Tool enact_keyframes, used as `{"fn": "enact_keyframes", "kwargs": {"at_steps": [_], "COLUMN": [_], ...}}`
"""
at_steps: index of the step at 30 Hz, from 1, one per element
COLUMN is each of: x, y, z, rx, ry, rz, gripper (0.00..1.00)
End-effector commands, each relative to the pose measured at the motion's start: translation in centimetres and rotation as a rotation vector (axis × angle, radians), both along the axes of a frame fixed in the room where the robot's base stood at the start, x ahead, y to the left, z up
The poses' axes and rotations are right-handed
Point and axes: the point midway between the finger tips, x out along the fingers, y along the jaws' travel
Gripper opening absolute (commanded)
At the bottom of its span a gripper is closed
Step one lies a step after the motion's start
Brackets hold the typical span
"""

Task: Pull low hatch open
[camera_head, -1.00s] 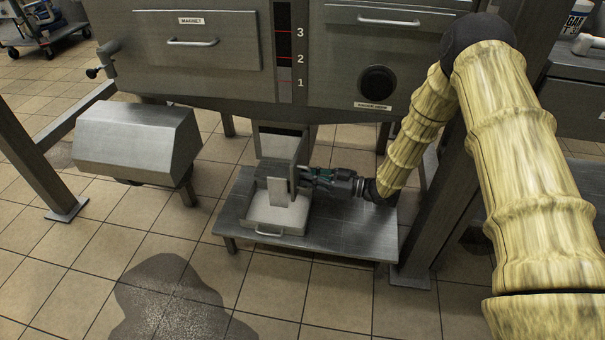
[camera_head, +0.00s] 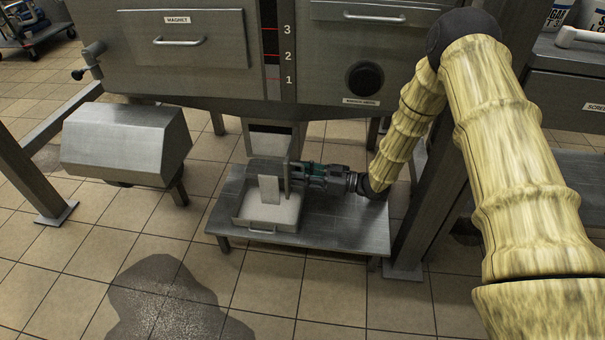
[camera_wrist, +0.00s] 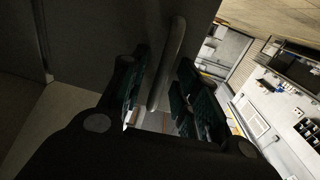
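The low hatch (camera_head: 287,178) is a thin grey metal plate below the chute under the large mixer. In the head view it shows nearly edge-on. My gripper (camera_head: 300,174) reaches it from the right, level with the plate. In the wrist view a round bar handle (camera_wrist: 177,45) on a dark panel passes between the two fingers of my gripper (camera_wrist: 163,85). The fingers are not wide apart. Whether both pads press on the bar is too dark to tell.
A grey metal platform (camera_head: 345,220) stands under the chute (camera_head: 272,138). On it is a pale tray (camera_head: 263,227) with a front handle. A steel housing (camera_head: 125,145) stands to the left. A mixer leg (camera_head: 425,205) stands right of my gripper. The tiled floor in front has a dark wet patch (camera_head: 165,300).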

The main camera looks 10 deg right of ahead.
Motion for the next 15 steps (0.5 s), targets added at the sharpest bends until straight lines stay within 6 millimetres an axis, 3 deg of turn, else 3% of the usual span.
{"fn": "enact_keyframes", "kwargs": {"at_steps": [8,15], "x": [-0.3,-1.4], "y": [-1.0,-4.0], "z": [0.0,0.0], "rx": [-0.001,-0.001], "ry": [0.000,0.001], "rz": [-0.002,-0.002], "gripper": [0.31,0.31]}}
